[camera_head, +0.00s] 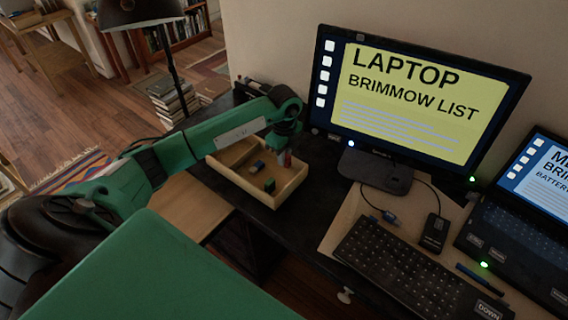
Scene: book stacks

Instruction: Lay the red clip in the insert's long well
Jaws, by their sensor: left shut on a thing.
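The insert (290,190) is a light wooden tray with low walls and a divider, on the dark desk in the middle of the view. My left gripper (285,160) points down over its right part, near the right wall. It is shut on a small red thing, which looks like the red clip (287,161); the fingers hide part of it. I cannot tell whether the clip touches the tray floor. The long well seems to lie at the tray's left, partly hidden behind my left arm. My right gripper is not in view.
A lamp (140,14) stands behind my arm.

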